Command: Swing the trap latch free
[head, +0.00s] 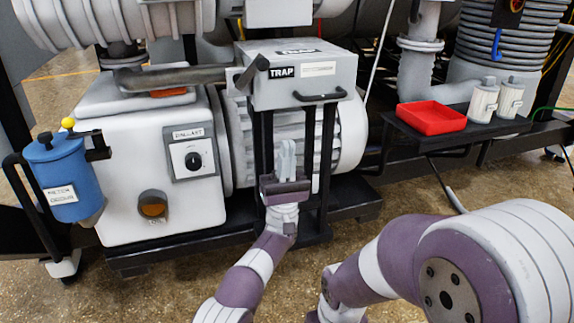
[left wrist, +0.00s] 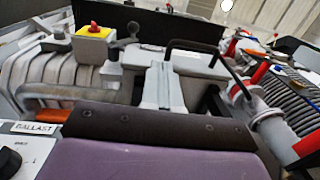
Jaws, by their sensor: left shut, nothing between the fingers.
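The trap (head: 340,79) is a grey box labelled TRAP, with a black bar handle (head: 319,96) on its front. A dark lever (head: 252,73), which looks like the trap latch, sits tilted at the box's left front corner. My left gripper (head: 287,150) is below the box front, fingers pointing up, shut and empty. It is apart from the lever, lower and to its right. In the left wrist view the closed fingers (left wrist: 162,84) show in front of the box, with the black handle (left wrist: 208,43) beyond. My right gripper is out of view.
Black support posts (head: 328,150) stand close beside my left gripper. A white pump housing with a ballast knob (head: 193,161) and a blue canister (head: 58,172) are at left. A red tray (head: 431,117) and white canisters (head: 484,100) sit on a dark shelf at right.

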